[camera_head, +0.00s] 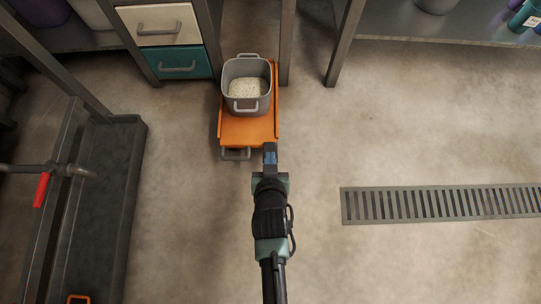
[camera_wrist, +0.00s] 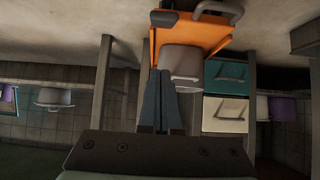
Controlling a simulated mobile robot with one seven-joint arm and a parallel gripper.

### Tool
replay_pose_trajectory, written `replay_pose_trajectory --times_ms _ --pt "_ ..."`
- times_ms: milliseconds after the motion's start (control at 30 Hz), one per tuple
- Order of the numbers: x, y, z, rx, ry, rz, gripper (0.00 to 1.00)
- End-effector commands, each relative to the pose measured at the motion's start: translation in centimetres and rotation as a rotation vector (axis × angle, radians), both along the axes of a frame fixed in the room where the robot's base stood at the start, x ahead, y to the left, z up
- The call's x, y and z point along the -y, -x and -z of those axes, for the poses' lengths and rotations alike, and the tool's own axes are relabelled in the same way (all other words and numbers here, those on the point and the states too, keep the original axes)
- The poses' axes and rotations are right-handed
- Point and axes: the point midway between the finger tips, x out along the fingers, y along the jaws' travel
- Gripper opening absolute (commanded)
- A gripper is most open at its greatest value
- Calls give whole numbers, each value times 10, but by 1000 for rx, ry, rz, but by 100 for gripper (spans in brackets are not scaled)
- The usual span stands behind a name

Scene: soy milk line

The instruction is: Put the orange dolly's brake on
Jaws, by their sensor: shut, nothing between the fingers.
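The orange dolly (camera_head: 246,131) stands on the floor by the drawers and bears a grey pot (camera_head: 264,72) of pale contents. In the wrist view the dolly (camera_wrist: 194,31) appears upside down, with the pot (camera_wrist: 182,57) below it. A grey loop (camera_head: 236,155) sticks out at the left of the dolly's near edge. A small dark part (camera_wrist: 164,18) sits at that same edge in the wrist view and may be the brake pedal; its setting cannot be told. My gripper (camera_head: 270,147) is shut and empty, over the right of the near edge; contact cannot be told.
Drawers, one cream (camera_head: 158,25) and one teal (camera_head: 180,62), stand behind left. A dark low platform (camera_head: 103,190) with a red-handled lever (camera_head: 42,189) is at left. A floor drain grate (camera_head: 440,204) lies at right. A table leg (camera_head: 345,45) stands behind right. Open floor surrounds my arm.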

Motion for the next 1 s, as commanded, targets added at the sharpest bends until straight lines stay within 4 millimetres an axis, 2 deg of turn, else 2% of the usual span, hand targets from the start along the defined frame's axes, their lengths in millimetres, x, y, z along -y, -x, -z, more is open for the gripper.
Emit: replay_pose_trajectory --times_ms 33,400,633,1000 --pt "0 -9 12 4 0 0 0" --pt "0 -61 54 2 -2 1 0" --pt "0 -45 78 0 1 -1 0" --pt "0 -41 82 1 0 0 0"
